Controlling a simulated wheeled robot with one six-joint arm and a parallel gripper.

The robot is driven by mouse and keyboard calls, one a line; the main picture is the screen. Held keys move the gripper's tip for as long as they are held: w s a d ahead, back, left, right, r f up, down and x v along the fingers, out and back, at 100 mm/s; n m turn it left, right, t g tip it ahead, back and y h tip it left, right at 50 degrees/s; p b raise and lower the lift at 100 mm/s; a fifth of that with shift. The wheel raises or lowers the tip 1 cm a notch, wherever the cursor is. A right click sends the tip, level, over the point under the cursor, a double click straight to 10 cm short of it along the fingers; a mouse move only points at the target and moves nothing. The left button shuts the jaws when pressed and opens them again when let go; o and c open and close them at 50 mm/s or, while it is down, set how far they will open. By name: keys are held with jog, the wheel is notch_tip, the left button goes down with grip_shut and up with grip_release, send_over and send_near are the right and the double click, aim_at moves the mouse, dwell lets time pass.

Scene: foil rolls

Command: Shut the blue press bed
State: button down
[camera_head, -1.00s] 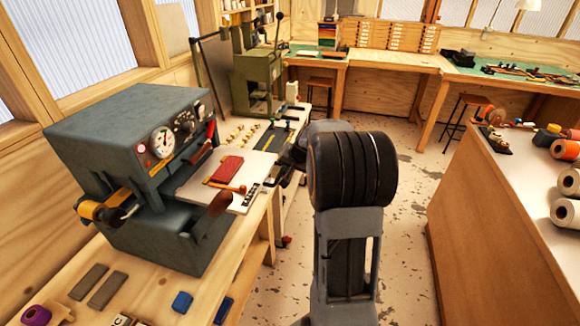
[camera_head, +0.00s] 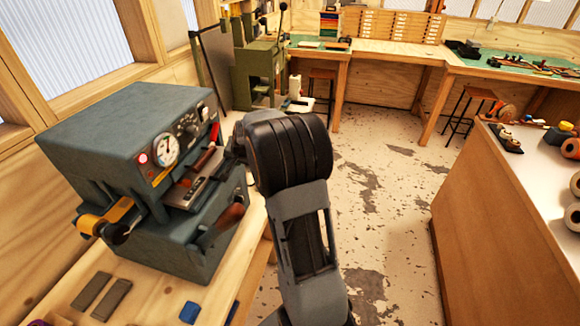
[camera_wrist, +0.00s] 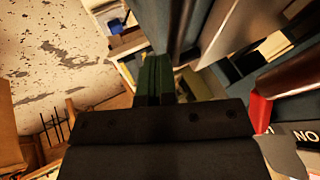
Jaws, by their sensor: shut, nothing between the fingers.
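The blue-grey press (camera_head: 125,125) stands on the bench at left, with a round gauge and a lit red lamp on its front. Its bed (camera_head: 190,188) shows only as a short metal front edge at the slot, mostly inside the body. Whether it is fully in I cannot tell. A brown wooden handle (camera_head: 230,216) sticks out below it. My gripper (camera_wrist: 155,78) is shut and empty in the wrist view, beside the press front. In the head view my arm hides most of the gripper and whether it touches the bed.
A red-armed lever (camera_head: 208,150) is close to my gripper on the press front. A green press (camera_head: 262,68) stands behind. A white-topped counter (camera_head: 545,170) with rolls is at right. The floor between is clear.

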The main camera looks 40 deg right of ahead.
jog(key=shift+w+a+r, duration=0.1)
jog(key=shift+w+a, duration=0.3)
jog(key=shift+w, duration=0.1)
